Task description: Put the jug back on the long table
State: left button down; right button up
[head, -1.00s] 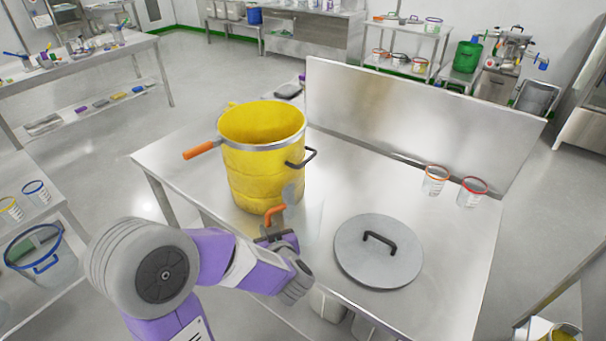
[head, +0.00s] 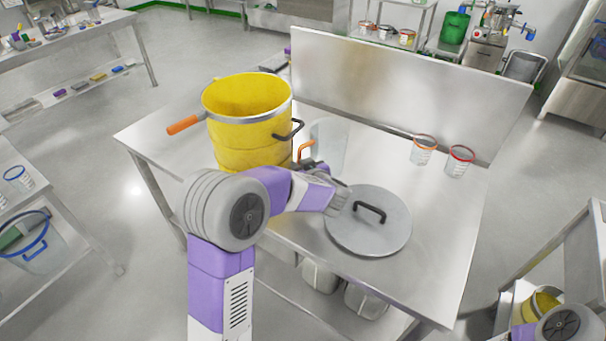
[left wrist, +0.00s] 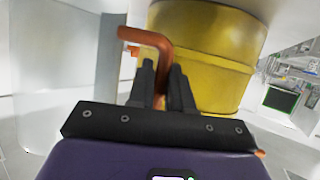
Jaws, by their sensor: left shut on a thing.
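The jug (head: 330,143) is clear, with an orange handle; it looks upright at the right of the yellow drum. My left gripper (head: 303,166) is shut on the orange handle. In the left wrist view, the handle (left wrist: 148,40) rises between the fingers (left wrist: 163,85), and the jug wall (left wrist: 60,75) fills the left side. The jug is over the steel table (head: 400,200) with the tall back panel; its base is hidden, so I cannot tell whether it touches the tabletop. My right gripper is out of view.
A round steel lid (head: 345,225) lies in front. Bare tabletop lies between jug and beakers.

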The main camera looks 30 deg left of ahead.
pick_arm(q)
jog(key=shift+w, duration=0.8)
notch_tip(320, 180, down, 4)
jog(key=shift+r+b, duration=0.15)
jog(key=shift+b, duration=1.1)
jog(key=shift+r, duration=0.15)
jog(key=shift+s, duration=0.1)
jog(key=c, duration=1)
grip_release()
jog(key=shift+f, duration=0.2)
jog(key=shift+c, duration=0.2)
